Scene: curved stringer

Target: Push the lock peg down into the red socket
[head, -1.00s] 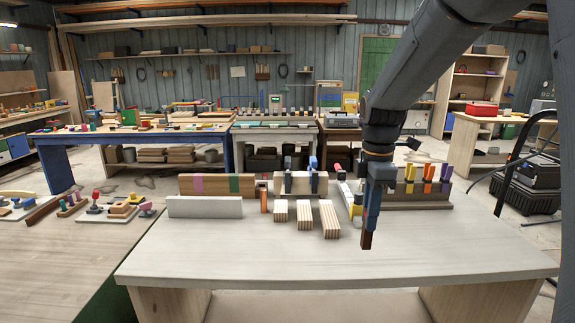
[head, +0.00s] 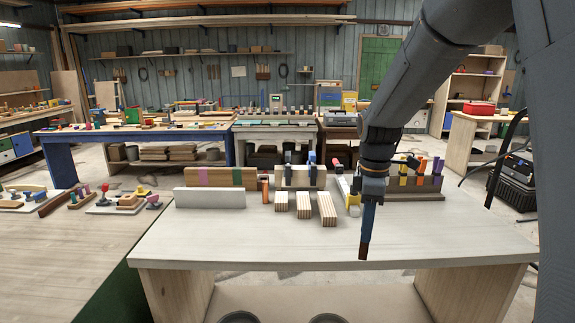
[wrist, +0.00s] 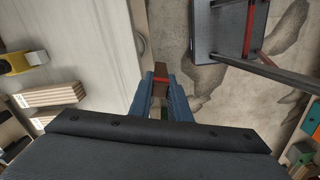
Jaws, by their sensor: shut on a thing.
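My gripper (head: 367,205) hangs over the right part of the pale bench, pointing down. Its blue fingers (wrist: 161,98) are shut on a brown peg (head: 364,245). In the wrist view the brown peg (wrist: 160,68) sticks out past the fingertips, with a red band across it at the fingers. I take it to be the lock peg. Its lower end appears clear of any socket. I cannot make out the red socket for certain in either view.
The pale bench top (head: 290,240) is clear in front. Striped wood blocks (head: 303,206), a white board (head: 210,198), clamps and a rack with coloured handles (head: 415,188) stand along its back. In the wrist view, floor (wrist: 220,90) shows beyond the bench edge.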

